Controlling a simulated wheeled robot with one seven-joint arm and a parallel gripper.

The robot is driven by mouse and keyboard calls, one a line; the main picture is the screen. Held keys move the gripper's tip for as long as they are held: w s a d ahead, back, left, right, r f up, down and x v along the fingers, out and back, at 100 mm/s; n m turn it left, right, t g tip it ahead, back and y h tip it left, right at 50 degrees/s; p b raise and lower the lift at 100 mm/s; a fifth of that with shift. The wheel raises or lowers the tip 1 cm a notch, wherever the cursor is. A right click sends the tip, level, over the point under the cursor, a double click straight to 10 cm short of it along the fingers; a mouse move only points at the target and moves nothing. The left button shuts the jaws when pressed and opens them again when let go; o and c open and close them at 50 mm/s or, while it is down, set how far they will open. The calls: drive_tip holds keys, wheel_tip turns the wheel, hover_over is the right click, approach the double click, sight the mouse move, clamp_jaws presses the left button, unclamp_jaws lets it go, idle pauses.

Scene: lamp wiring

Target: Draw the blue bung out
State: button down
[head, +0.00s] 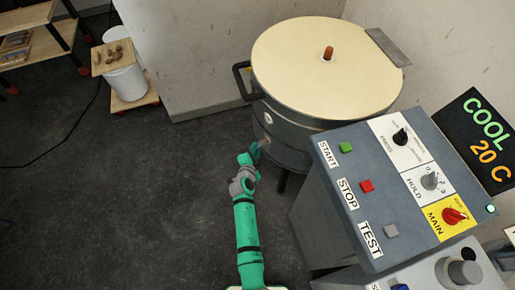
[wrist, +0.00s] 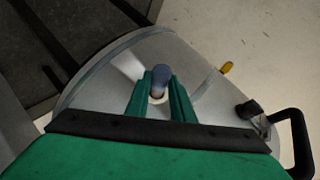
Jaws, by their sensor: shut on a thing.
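The blue bung (wrist: 161,74) shows in the wrist view between the two green fingers of my gripper (wrist: 159,83), which are shut on it. A pale, rounded patch lies just below the bung's blue part; I cannot tell whether it is the bung's other end or the hole. The bung is at the curved metal side of the kiln (wrist: 105,75). In the head view my gripper (head: 257,149) is at the lower side of the round kiln (head: 312,126), and the bung there is too small to make out clearly. How deep it sits is hidden.
The kiln's cream lid (head: 305,65) has a brown plug (head: 328,53) on top. A black handle (head: 241,82) juts from its left side. A grey control cabinet (head: 330,205) stands close on the right. A bucket (head: 122,78) stands far left.

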drive_tip(key=s+a, duration=0.4)
drive_tip(key=a, duration=0.1)
drive_tip(key=shift+s, duration=0.2)
idle(1.0)
drive_tip(key=shift+r, duration=0.1)
